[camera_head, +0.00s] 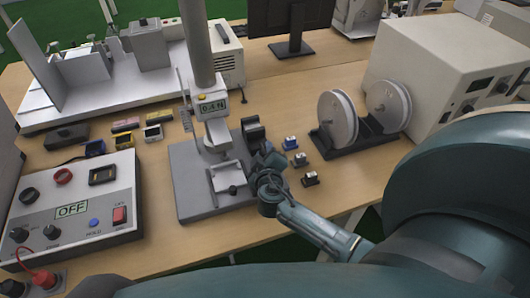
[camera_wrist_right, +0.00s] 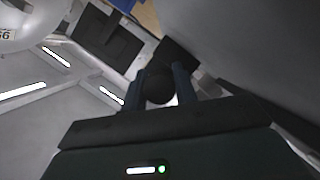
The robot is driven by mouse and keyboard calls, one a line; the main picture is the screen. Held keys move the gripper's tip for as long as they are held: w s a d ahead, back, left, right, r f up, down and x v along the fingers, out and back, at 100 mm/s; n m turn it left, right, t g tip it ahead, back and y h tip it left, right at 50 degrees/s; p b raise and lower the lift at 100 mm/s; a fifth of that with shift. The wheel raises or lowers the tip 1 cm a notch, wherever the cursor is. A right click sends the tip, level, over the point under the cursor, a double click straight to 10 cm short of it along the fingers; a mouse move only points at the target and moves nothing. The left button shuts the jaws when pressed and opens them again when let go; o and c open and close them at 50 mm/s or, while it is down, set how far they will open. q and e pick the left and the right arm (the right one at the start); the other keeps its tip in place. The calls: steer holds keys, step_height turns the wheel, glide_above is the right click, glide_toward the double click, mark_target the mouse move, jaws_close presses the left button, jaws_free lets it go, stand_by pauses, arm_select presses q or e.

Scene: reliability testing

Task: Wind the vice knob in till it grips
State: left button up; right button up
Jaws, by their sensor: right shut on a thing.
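The black round vice knob (camera_wrist_right: 158,86) sits between the two blue-grey fingers of my right gripper (camera_wrist_right: 161,90) in the right wrist view. The fingers are shut on it from both sides. Dark blocks (camera_wrist_right: 110,42), which look like vice parts, lie beyond it. In the head view my right gripper (camera_head: 262,163) is at the right side of the grey test stand base (camera_head: 187,180). A dark block (camera_head: 253,131) stands just behind it. The gripper hides the knob there, and I cannot tell the jaw gap. My left gripper is not in view.
The force gauge (camera_head: 212,104) on its column reads about 0.4 N. A control box (camera_head: 71,210) showing OFF stands at the left. Small blocks (camera_head: 290,143) and two spools (camera_head: 338,118) stand right of the gripper. Bare table lies between the control box and the stand.

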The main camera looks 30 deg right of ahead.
steer(key=c, duration=0.3)
steer(key=shift+f+m+b, duration=0.2)
steer(key=shift+m+b, duration=0.3)
steer(key=shift+b, duration=0.05)
steer(key=shift+c, duration=0.2)
steer(key=shift+r+m+y, duration=0.15)
steer(key=shift+m+y, duration=0.65)
steer(key=o, duration=1)
steer(key=shift+c, duration=0.2)
steer(key=b+v, duration=0.1)
steer(key=v, duration=1.2)
